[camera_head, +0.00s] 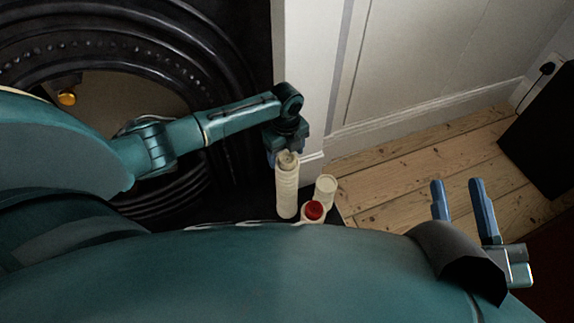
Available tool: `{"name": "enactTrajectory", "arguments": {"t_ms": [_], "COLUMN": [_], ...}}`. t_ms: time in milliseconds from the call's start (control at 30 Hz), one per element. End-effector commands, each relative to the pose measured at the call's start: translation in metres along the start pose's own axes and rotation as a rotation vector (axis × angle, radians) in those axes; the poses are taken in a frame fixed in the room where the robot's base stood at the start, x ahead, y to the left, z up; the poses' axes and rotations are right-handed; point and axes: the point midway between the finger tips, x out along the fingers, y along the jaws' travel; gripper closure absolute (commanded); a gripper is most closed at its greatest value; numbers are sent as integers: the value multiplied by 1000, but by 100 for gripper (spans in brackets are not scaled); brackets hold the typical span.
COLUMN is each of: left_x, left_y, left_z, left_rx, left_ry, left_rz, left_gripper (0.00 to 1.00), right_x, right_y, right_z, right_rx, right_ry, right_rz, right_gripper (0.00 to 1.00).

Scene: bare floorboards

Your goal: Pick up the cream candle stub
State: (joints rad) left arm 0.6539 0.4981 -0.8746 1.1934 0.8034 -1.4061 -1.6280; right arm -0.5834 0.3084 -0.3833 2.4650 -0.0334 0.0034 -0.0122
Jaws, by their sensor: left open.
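A tall, slim cream candle (287,190) stands upright on a dark surface near the middle of the camera_head view. A shorter, pale cream cylinder (326,189) stands just right of it; I cannot tell for sure which is the cream candle stub. My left gripper (286,154) is open at the top of the tall candle, pointing down. Its fingers are mostly hidden, and I cannot tell whether they touch the candle. My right gripper (461,193) is open and empty at the right, over the floorboards.
A pale holder with a red top (313,211) stands close in front of the shorter cylinder. A black fireplace (215,45) fills the left and back. A white panelled wall (430,60) and a dark box (545,140) bound the right. Bare floorboards (400,180) lie between.

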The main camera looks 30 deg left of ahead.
Motion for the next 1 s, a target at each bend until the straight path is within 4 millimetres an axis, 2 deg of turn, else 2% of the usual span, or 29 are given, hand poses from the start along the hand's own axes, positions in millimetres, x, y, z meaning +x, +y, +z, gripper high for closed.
{"name": "enactTrajectory", "arguments": {"t_ms": [33,267,833,1000], "left_x": [8,7,7,7], "left_y": [0,0,0,0], "left_z": [0,0,0,0], "left_rx": [1,1,0,0], "left_ry": [0,-1,-1,-1], "left_rz": [-1,-1,-1,-1], "left_gripper": [30,30,77,79], "right_x": [0,1,0,0], "right_y": [0,0,0,0], "right_z": [1,-2,0,1], "right_rx": [-1,-1,1,1], "right_ry": [12,17,9,8], "right_rz": [-3,-5,-4,-4], "right_gripper": [64,64,64,64]}}
